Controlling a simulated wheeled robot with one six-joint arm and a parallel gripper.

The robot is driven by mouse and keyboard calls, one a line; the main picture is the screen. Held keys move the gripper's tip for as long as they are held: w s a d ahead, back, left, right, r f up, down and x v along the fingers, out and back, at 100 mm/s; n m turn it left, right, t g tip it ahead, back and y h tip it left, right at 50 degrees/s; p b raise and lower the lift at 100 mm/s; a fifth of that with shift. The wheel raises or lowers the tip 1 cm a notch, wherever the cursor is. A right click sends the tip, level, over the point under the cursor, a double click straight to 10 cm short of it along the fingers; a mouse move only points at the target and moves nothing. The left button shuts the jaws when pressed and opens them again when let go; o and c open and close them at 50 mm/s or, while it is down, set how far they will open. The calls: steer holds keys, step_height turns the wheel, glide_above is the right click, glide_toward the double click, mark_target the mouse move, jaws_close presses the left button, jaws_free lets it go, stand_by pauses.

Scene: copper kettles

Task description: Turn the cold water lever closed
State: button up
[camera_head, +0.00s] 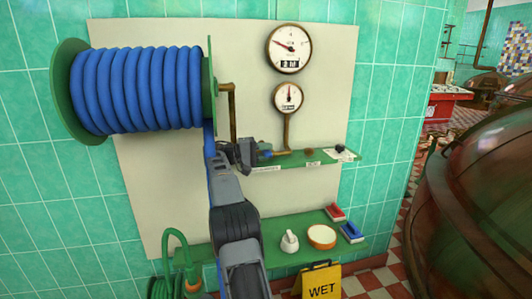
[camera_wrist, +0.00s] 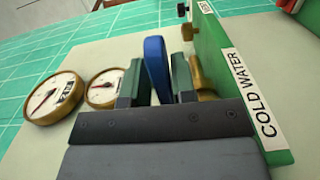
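The cold water lever is a blue handle (camera_wrist: 156,66) in the wrist view, beside a green shelf edge with a white COLD WATER label (camera_wrist: 250,92). My gripper (camera_wrist: 158,78) has its two dark fingers either side of the blue handle. A narrow gap shows between the left finger and the handle, so the fingers look open around it. In the head view my gripper (camera_head: 243,153) is at the left end of the upper green shelf (camera_head: 322,158). A bit of the blue handle (camera_head: 266,153) shows just right of it, the rest hidden.
A large blue hose reel (camera_head: 135,90) hangs above left, with its brass crank (camera_head: 232,112) just above my gripper. Two round gauges (camera_head: 289,48) (camera_head: 288,97) are on the panel. A lower green shelf (camera_head: 275,240) carries a bowl and brushes. A yellow WET sign (camera_head: 321,281) stands below.

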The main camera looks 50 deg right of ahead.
steer(key=shift+o, duration=1.4)
steer(key=shift+f, duration=0.15)
steer(key=p+v, duration=0.4)
steer(key=v, duration=0.9)
steer(key=shift+w+a, duration=0.3)
